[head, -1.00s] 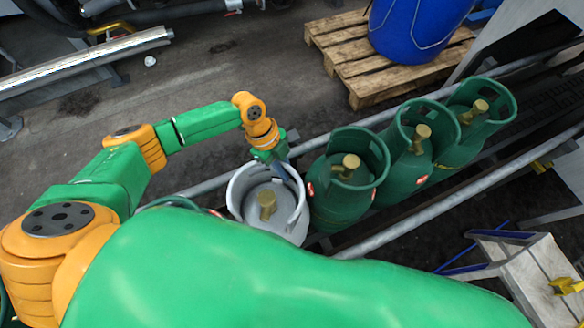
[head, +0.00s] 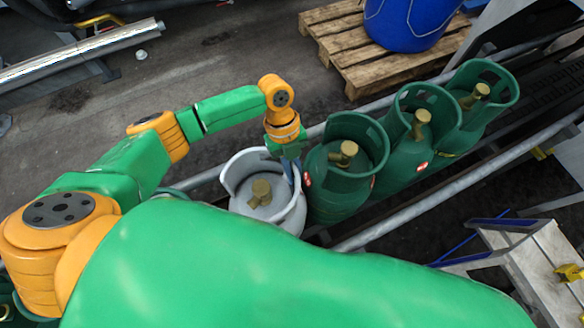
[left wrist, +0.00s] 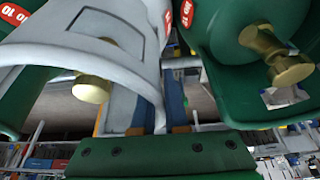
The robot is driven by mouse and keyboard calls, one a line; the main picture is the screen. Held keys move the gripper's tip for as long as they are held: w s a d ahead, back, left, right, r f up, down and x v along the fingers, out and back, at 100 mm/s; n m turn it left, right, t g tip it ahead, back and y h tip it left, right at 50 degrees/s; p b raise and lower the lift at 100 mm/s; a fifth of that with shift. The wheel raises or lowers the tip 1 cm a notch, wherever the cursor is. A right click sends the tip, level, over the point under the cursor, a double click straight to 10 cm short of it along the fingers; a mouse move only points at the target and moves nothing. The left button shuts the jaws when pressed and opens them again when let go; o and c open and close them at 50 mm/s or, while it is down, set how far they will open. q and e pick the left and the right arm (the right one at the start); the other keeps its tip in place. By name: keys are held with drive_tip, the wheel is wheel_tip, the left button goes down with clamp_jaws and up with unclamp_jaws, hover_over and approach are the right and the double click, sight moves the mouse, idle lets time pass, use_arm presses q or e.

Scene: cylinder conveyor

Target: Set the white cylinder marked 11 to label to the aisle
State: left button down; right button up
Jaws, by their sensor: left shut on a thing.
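The white cylinder (head: 240,203) stands upright in the row on the conveyor, with a brass valve inside its collar. My left gripper (head: 291,172) reaches down onto the right side of its collar and is shut on it. In the left wrist view the white collar (left wrist: 60,52) runs between the blue fingers (left wrist: 148,108), and a green cylinder (left wrist: 215,70) is close beside it. No number 11 is readable on the white cylinder. Its lower body is hidden behind my green body part. My right gripper is not in view.
Several green cylinders (head: 335,195) stand in line to the right, the nearest close beside the white one. Metal rails (head: 440,205) flank the row. A pallet (head: 390,72) with a blue drum (head: 408,25) lies beyond.

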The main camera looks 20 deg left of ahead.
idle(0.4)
use_arm(q)
drive_tip(key=c, duration=0.9)
unclamp_jaws()
drive_tip(key=shift+c, duration=0.2)
drive_tip(key=v, duration=0.7)
drive_tip(key=shift+w+b, duration=0.1)
drive_tip(key=shift+b, duration=0.3)
